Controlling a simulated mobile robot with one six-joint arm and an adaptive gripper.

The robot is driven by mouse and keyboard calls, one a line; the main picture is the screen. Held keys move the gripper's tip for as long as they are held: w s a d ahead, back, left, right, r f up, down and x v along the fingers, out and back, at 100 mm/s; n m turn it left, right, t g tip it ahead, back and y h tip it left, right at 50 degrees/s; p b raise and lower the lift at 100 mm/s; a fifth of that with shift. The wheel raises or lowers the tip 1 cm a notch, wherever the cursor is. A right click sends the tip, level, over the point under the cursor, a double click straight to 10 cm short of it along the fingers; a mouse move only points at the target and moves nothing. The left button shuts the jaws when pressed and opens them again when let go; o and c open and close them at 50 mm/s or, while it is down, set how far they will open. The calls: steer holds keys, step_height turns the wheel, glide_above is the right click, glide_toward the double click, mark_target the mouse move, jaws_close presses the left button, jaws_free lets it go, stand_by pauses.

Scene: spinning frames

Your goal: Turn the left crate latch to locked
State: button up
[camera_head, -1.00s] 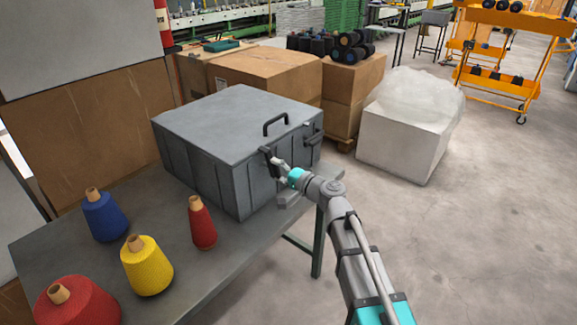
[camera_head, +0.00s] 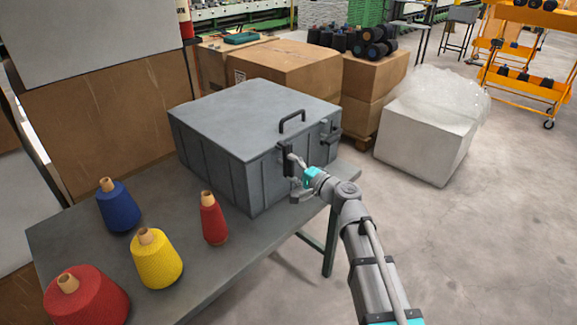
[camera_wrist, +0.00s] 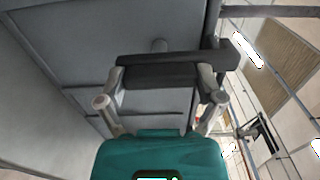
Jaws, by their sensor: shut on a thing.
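The grey crate (camera_head: 215,150) stands closed on the table. Its left latch (camera_head: 284,160) is a dark bar on the crate side facing my arm, and looks close to upright in the head view. My gripper (camera_head: 294,163) is at this latch, shut on it. In the wrist view the dark latch (camera_wrist: 160,76) lies between the two fingertips of my gripper (camera_wrist: 162,88), and a longer dark bar reaches past the right finger. The right latch (camera_head: 330,134) sits farther along the same side. The fingers partly hide the left latch.
Blue (camera_head: 118,206), yellow (camera_head: 156,260) and red (camera_head: 213,220) yarn cones stand on the table (camera_head: 185,205), with a larger red cone (camera_head: 88,297) in front. A plastic-covered white block (camera_head: 420,140) is on the floor behind.

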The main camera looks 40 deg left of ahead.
steer(key=shift+w+a+r, duration=0.1)
steer(key=shift+w+a, duration=0.05)
steer(key=o, duration=1)
steer(key=shift+c, duration=0.2)
steer(key=shift+o, duration=0.4)
steer(key=shift+s, duration=0.2)
steer(key=d, duration=1.2)
